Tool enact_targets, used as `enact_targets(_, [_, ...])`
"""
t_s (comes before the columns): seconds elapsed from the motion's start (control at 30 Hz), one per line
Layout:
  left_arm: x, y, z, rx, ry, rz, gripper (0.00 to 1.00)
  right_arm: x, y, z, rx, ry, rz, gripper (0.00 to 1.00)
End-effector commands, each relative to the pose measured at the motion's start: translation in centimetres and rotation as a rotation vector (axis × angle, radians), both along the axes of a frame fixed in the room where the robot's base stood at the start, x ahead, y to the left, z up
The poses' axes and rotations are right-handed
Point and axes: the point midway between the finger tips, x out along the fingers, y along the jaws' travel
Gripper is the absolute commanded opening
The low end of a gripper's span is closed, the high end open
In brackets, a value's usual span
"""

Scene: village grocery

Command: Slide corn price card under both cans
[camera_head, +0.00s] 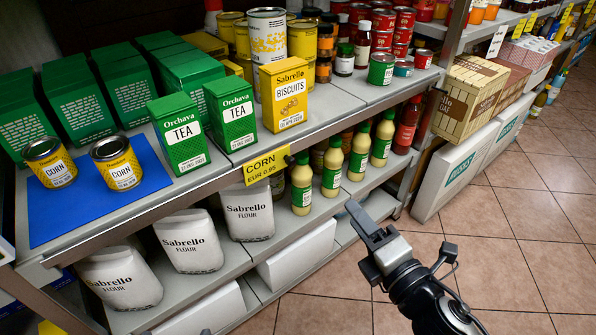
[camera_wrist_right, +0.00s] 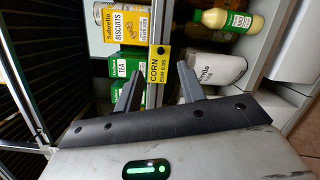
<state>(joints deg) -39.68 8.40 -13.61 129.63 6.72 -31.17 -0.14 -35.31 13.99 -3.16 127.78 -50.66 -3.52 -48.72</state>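The yellow corn price card (camera_head: 267,167) is on the front edge of the upper shelf, below the tea and biscuits. Two yellow corn cans, the left one (camera_head: 49,162) and the right one (camera_head: 116,162), stand upright, apart, on a blue mat (camera_head: 60,215) at the shelf's left end. My right gripper (camera_head: 362,222) is in front of the shelf, right of and below the card. In the wrist view, its two fingers (camera_wrist_right: 159,88) are spread and empty, with the card (camera_wrist_right: 159,67) seen beyond the gap between them. My left gripper is not in view.
Two green tea boxes (camera_head: 180,133) and a yellow biscuits box (camera_head: 283,95) stand near the upper shelf's front edge. Flour bags (camera_head: 188,241) and yellow bottles (camera_head: 332,167) fill the shelf below. Tiled floor (camera_head: 500,235) is free at the right.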

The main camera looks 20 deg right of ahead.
Motion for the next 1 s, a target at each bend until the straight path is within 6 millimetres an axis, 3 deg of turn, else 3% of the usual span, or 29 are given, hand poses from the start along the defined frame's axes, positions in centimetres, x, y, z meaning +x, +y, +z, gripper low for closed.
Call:
enact_targets(0.03, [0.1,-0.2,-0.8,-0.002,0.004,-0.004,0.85,0.5,-0.2,0.1,-0.255,-0.077,0.033,0.40])
enact_targets(0.13, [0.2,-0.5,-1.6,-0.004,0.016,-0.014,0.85,1.0,-0.1,0.2,-0.724,-0.203,0.094,0.40])
enact_targets(0.2, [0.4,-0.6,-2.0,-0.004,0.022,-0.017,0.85,1.2,-0.1,0.0,-0.977,-0.264,0.127,0.40])
enact_targets(0.33, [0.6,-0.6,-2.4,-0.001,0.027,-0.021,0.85,1.5,-0.1,-0.6,-1.269,-0.329,0.168,0.40])
enact_targets(0.57, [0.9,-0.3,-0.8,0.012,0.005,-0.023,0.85,3.4,0.5,-0.3,-1.365,-0.349,0.179,0.40])
enact_targets(0.77, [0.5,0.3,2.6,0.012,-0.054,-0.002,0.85,7.3,1.9,-0.2,-1.359,-0.349,0.177,0.40])
enact_targets(1.0, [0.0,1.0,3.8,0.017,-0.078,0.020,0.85,12.1,3.7,-0.5,-1.356,-0.348,0.178,0.40])
